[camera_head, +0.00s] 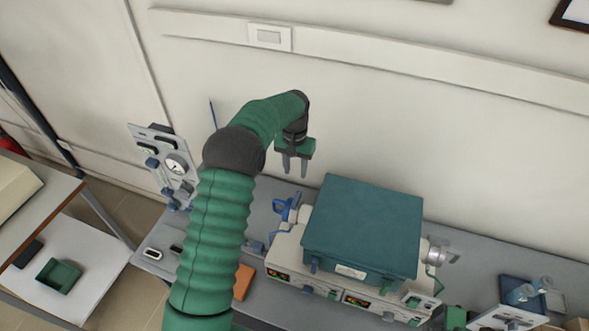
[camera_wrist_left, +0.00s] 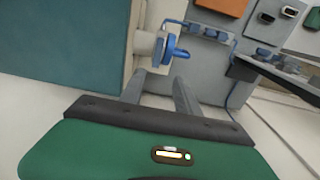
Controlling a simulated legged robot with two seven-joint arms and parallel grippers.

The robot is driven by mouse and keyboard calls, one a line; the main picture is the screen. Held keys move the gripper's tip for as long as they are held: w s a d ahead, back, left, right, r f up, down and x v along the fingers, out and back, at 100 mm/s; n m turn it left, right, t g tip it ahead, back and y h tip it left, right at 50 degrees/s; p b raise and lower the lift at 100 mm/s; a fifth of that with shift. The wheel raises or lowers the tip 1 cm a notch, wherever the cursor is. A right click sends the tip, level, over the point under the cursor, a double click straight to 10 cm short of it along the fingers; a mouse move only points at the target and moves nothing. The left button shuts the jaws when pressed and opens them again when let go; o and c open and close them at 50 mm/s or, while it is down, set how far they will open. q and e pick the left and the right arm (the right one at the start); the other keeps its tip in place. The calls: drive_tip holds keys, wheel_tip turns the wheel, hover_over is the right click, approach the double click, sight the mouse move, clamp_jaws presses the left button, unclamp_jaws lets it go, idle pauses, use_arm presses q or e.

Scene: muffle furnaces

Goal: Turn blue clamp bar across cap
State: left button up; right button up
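The blue clamp bar (camera_head: 286,209) sits at the left side of the teal-topped furnace (camera_head: 362,228). In the left wrist view the blue bar (camera_wrist_left: 172,47) stands beside a pale round cap (camera_wrist_left: 146,43) on the furnace's side. My left gripper (camera_head: 295,171) hangs above and behind the bar, close to the wall, with its fingers pointing down. In the left wrist view its two fingers (camera_wrist_left: 160,88) are apart with nothing between them, and the bar lies just beyond the tips. They appear not to touch it. My right gripper is not in view.
A gauge panel (camera_head: 168,160) stands left on the grey bench. An orange block (camera_head: 243,282) lies in front of the bar, near my arm. The wall is close behind my gripper. A silver fitting (camera_head: 441,253) projects from the furnace's right side.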

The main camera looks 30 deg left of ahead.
use_arm(q)
wheel_tip(320, 180, up, 8)
drive_tip(key=p, duration=0.5)
drive_tip(key=shift+d+f, duration=0.2)
wheel_tip(320, 180, up, 17)
drive_tip(key=b, duration=0.1)
idle(0.5)
